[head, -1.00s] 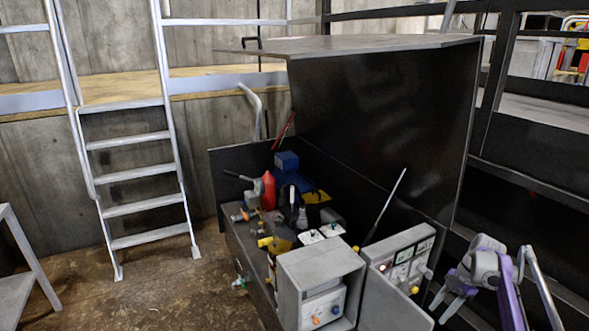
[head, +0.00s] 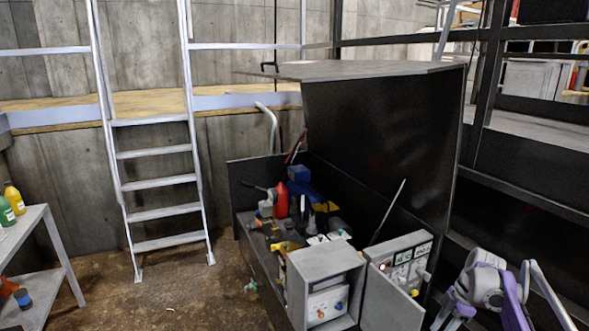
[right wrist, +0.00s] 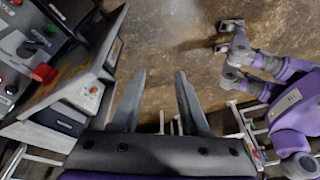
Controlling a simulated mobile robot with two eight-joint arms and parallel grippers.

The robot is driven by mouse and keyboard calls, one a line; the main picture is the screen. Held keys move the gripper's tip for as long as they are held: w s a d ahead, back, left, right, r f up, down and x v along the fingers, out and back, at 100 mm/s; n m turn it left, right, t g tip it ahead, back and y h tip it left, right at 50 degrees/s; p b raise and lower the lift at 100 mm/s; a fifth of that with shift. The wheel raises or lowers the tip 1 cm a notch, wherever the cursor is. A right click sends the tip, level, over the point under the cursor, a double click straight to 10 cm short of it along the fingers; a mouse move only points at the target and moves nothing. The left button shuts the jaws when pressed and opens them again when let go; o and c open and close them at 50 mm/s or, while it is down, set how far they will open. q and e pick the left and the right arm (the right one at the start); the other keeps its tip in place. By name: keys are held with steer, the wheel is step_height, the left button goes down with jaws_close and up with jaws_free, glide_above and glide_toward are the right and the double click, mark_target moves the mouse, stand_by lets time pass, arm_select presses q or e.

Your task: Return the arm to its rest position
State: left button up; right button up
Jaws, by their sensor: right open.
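My right arm, purple and grey, shows at the lower right of the head view. Its gripper (head: 447,312) is small there, beside the open control box. In the right wrist view my right gripper (right wrist: 160,76) has its two grey fingers apart, with bare floor between and beyond them and nothing held. My left gripper does not show in the head view.
The black compactor (head: 385,130) stands left of the right arm, its open control box (head: 400,265) close by. Tools crowd its bed. A ladder (head: 158,183) stands behind, a table (head: 35,222) with bottles at left. Dark railings (head: 520,205) flank the right.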

steer(key=s+a+r+m+t+h+p, duration=0.1)
steer(key=s+a+r+m+p, duration=0.1)
steer(key=s+a+r+m, duration=0.45)
steer(key=s+a+r+m+t+h+p, duration=0.15)
steer(key=s+a+r, duration=0.25)
steer(key=a, duration=0.6)
steer(key=s+a+f+m+t+p, duration=0.1)
steer(key=s+a+m+p, duration=0.1)
steer(key=s, duration=0.7)
steer(key=s+a+f+m+t+p, duration=0.1)
steer(key=s+a+f+m+t, duration=0.1)
steer(key=s+a+m, duration=0.3)
steer(key=s+a+h, duration=0.1)
steer(key=s, duration=0.2)
steer(key=shift+s+a+f+m+p, duration=0.25)
steer(key=shift+s+f+m+p, duration=0.05)
steer(key=shift+s+p, duration=0.1)
